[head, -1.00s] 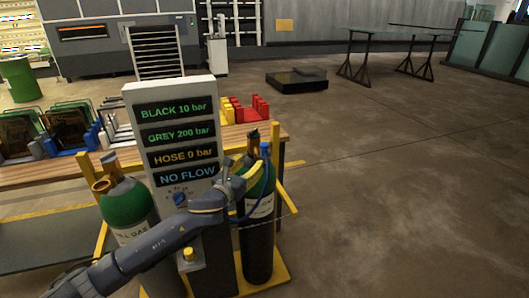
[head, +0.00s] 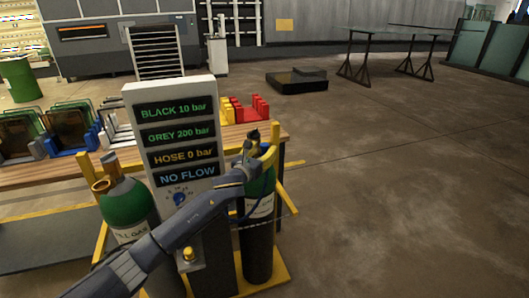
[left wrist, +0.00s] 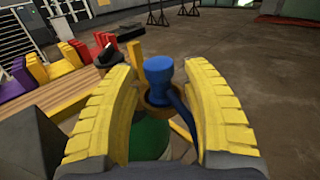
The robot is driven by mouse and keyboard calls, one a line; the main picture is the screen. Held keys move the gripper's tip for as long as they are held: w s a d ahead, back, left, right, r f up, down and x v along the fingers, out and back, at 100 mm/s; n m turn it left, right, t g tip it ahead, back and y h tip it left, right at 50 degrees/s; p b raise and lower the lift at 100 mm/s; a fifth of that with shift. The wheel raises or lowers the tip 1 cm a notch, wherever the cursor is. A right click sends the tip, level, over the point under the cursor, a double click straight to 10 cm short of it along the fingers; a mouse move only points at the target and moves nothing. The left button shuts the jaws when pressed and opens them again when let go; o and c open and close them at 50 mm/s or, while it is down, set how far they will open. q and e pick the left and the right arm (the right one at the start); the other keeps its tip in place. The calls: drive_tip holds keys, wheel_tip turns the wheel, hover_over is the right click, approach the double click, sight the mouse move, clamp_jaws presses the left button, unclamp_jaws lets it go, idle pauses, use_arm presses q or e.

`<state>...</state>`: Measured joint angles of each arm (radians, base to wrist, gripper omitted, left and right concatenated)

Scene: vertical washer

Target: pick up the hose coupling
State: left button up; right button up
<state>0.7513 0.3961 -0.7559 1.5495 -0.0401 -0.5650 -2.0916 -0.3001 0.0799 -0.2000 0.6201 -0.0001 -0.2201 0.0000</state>
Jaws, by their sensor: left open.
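The hose coupling is the blue piece (left wrist: 158,75) in the left wrist view. It sits upright at the top of the green-shouldered right-hand cylinder (head: 259,230), with a dark blue hose running down from it. In the head view my gripper and arm hide the coupling. My left gripper (head: 252,143) is at the top of that cylinder. In the left wrist view its yellow fingers (left wrist: 163,68) are spread apart, one on each side of the coupling, with a gap visible between. My right gripper is not in view.
A grey panel (head: 165,88) with pressure readouts stands just left of the gripper; it reads HOSE 0 bar and NO FLOW. Another green cylinder (head: 127,203) stands at the left of the yellow cart. A wooden bench (head: 60,172) is behind. Floor to the right is clear.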

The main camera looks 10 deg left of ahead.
use_arm(q)
drive_tip(key=shift+w+d, duration=0.2)
drive_tip(key=shift+w, duration=0.5)
clamp_jaws()
